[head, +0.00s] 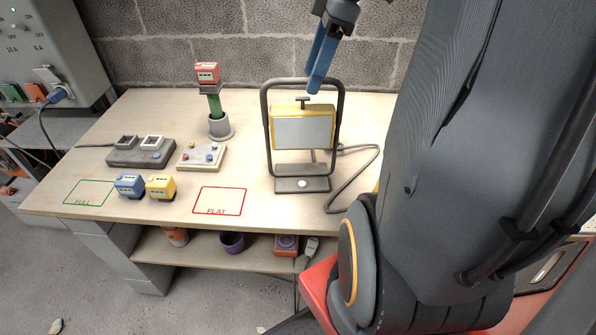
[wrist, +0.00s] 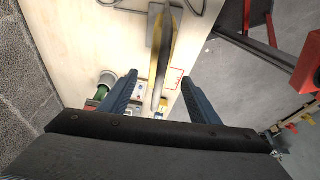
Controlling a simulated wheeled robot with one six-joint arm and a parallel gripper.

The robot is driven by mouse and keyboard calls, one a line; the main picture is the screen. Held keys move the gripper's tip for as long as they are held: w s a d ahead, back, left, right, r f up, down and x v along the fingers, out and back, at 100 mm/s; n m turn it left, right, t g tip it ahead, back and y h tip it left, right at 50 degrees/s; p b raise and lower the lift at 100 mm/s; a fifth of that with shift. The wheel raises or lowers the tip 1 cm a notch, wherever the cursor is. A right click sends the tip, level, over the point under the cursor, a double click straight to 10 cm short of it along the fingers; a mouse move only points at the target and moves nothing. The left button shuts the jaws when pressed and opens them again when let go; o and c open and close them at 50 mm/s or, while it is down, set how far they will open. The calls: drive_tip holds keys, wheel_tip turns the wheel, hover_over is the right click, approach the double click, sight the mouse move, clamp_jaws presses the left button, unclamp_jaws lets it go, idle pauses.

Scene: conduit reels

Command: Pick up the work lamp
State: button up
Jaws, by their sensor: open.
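The work lamp (head: 303,133) stands upright on the workbench, a yellow-edged pale panel inside a dark tube frame on a flat base. In the head view my gripper (head: 315,82) points down at the frame's top bar, and a blue finger overlaps the bar. In the wrist view the lamp (wrist: 174,48) shows nearly edge-on from above, its frame running down between the two spread fingers of my gripper (wrist: 159,76). The gripper is open and holds nothing. I cannot tell whether a finger touches the bar.
The workbench (head: 110,110) also holds a red-topped green post (head: 214,100), a grey charger (head: 140,152), a button box (head: 201,156), a blue battery (head: 130,186) and a yellow battery (head: 161,187). The lamp's cable (head: 362,178) loops to its right. A block wall stands behind.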

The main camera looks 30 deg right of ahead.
sight(302, 107)
drive_tip(key=shift+d+p+x, duration=0.2)
drive_tip(key=shift+p+x, duration=0.8)
drive_tip(key=shift+x, duration=2.95)
drive_tip(key=shift+s, duration=0.1)
clamp_jaws()
